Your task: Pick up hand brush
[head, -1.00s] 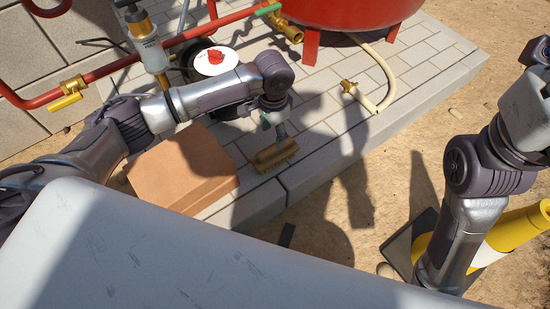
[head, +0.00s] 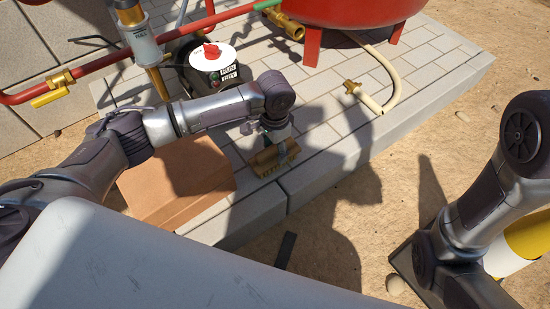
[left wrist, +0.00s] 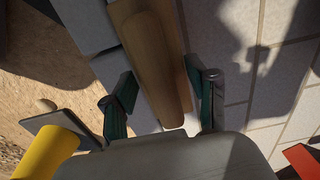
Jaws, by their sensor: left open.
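The hand brush (head: 268,163) has a wooden body and pale bristles. It lies on the paved slab near its front edge, just right of the cardboard box. My left gripper (head: 279,140) is above it, pointing down. In the left wrist view the brush's wooden handle (left wrist: 155,60) lies between the two green-padded fingers of my left gripper (left wrist: 163,100), which are apart on either side of it. I cannot tell whether the fingers touch it. My right arm shows at the right, but its gripper is out of view.
A cardboard box (head: 180,185) stands left of the brush. A pump with a red knob (head: 212,52), red pipes (head: 100,65) and a red tank (head: 345,12) are behind. A cream hose (head: 392,88) lies on the paving (head: 330,105). A yellow-white post (head: 525,240) stands at the right.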

